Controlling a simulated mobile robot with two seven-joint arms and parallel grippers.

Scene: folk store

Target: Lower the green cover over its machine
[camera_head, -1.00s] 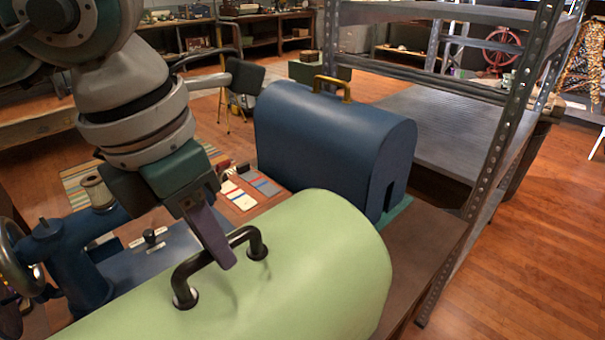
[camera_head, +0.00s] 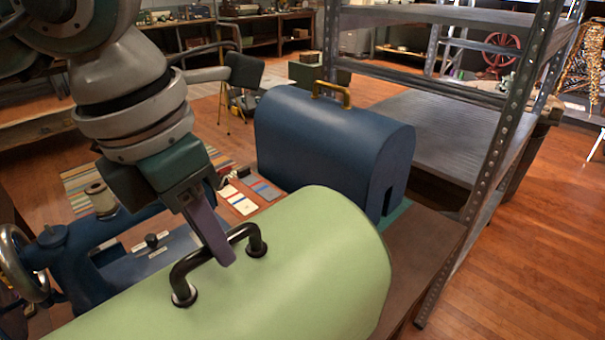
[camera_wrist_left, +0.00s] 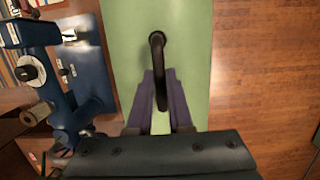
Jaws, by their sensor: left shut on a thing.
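The green cover (camera_head: 310,270) is a long rounded shell with a black handle (camera_head: 190,260) on top, in the near middle of the head view. My left gripper (camera_head: 222,245) is shut on that handle from above. The wrist view also shows its purple fingers (camera_wrist_left: 162,100) around the handle (camera_wrist_left: 158,60), with the green cover (camera_wrist_left: 185,30) below. A blue sewing machine (camera_head: 75,262) with a handwheel stands uncovered at the left, beside the cover; it also shows in the wrist view (camera_wrist_left: 75,75). The cover's lower edge is out of view, so its height is unclear. My right gripper is not in view.
A blue domed cover (camera_head: 320,145) with a brass handle stands just behind the green one. Coloured cards (camera_head: 240,198) lie between it and the machine. A metal shelf rack (camera_head: 490,170) rises at the right. Wooden floor (camera_head: 540,250) is open at far right.

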